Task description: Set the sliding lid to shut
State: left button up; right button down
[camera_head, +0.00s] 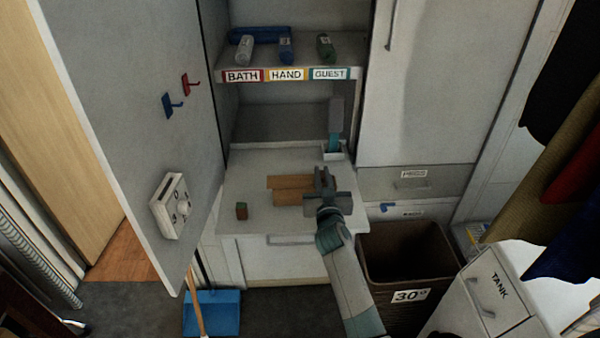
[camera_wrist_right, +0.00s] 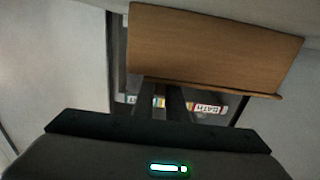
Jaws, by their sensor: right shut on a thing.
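A brown wooden box (camera_head: 287,183) lies on the white counter, and its right part is hidden behind my right gripper. In the right wrist view a flat wooden panel with a lip along its lower edge, apparently the sliding lid (camera_wrist_right: 215,48), fills the upper middle. My right gripper (camera_head: 322,180) is at the right end of the box. Its dark fingers (camera_wrist_right: 163,97) are close together and reach up to the lip, shut on the lid as far as I can tell. Box and lid are hard to tell apart in the head view. My left gripper is not in view.
A grey and teal upright thing (camera_head: 335,125) stands behind in a white holder. A labelled shelf (camera_head: 290,62) is above. An open door (camera_head: 140,110) is at left, a brown bin (camera_head: 400,255) at right.

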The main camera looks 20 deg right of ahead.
jog(key=shift+s+d, duration=0.2)
jog(key=shift+d, duration=0.35)
jog(key=shift+s+d, duration=0.15)
jog(key=shift+d, duration=0.4)
jog(key=c, duration=1.8)
grip_release()
jog(key=shift+o, duration=0.2)
jog(key=shift+a, duration=0.1)
jog(key=b+v, duration=0.3)
jog(key=v, duration=1.4)
jog(key=shift+s+b, duration=0.2)
jog(key=shift+b, duration=0.15)
